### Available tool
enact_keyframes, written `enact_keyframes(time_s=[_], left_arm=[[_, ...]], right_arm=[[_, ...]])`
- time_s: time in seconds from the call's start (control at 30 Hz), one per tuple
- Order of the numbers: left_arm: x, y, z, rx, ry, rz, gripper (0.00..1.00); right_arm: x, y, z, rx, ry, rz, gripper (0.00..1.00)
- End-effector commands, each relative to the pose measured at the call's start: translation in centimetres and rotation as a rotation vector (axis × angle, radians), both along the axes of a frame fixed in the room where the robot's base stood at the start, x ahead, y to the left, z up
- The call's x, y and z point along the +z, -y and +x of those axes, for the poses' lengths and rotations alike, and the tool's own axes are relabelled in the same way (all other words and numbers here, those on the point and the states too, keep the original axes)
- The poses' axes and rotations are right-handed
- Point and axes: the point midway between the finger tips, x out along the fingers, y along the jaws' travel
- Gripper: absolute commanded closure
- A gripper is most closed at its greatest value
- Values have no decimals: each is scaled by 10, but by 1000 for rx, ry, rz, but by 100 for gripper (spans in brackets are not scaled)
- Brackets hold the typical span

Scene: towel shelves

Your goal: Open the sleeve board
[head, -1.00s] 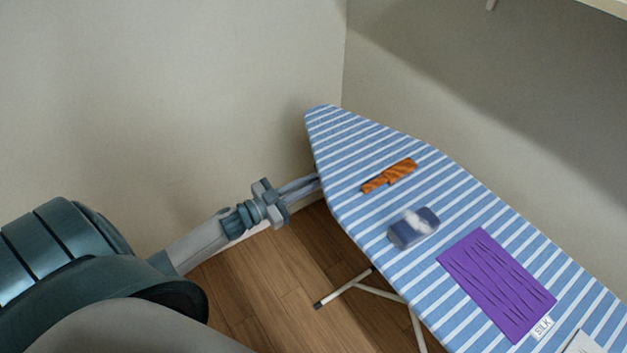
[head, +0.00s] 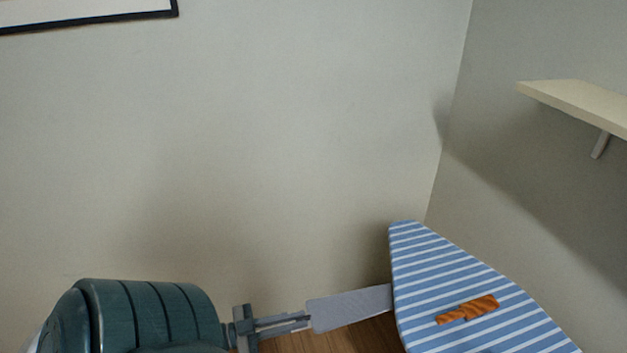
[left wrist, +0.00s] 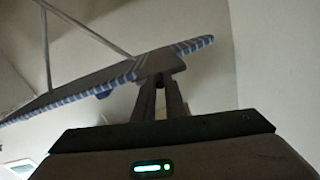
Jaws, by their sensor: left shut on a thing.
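The sleeve board (head: 350,308), a flat grey narrow panel, sticks out from the left edge of the striped ironing board (head: 425,265) in the head view. My left gripper (head: 308,321) is shut on its outer end, to the left of the ironing board. In the left wrist view, my left gripper's fingers (left wrist: 158,88) meet the grey sleeve board (left wrist: 162,62) beside the ironing board's striped edge (left wrist: 115,80). My right gripper is not in view.
An orange-brown item (head: 467,309) lies on the ironing board. A pale shelf (head: 575,103) is on the right wall. A dark frame edge (head: 90,20) is at the top left. Wood floor (head: 345,338) shows below the sleeve board. Thin legs (left wrist: 85,27) show in the left wrist view.

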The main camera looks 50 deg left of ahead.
Motion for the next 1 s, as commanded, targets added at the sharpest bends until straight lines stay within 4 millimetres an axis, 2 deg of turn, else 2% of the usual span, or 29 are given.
enact_keyframes(time_s=[0.4,0.43,0.5,1.0], left_arm=[[0,-3,-7,1,-1,-1,100],[0,-3,-7,1,-1,-1,87],[-1,-3,-7,1,-1,-1,71],[-1,-3,-7,0,0,-1,71]], right_arm=[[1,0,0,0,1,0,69],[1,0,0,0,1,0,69],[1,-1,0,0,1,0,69],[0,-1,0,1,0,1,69]])
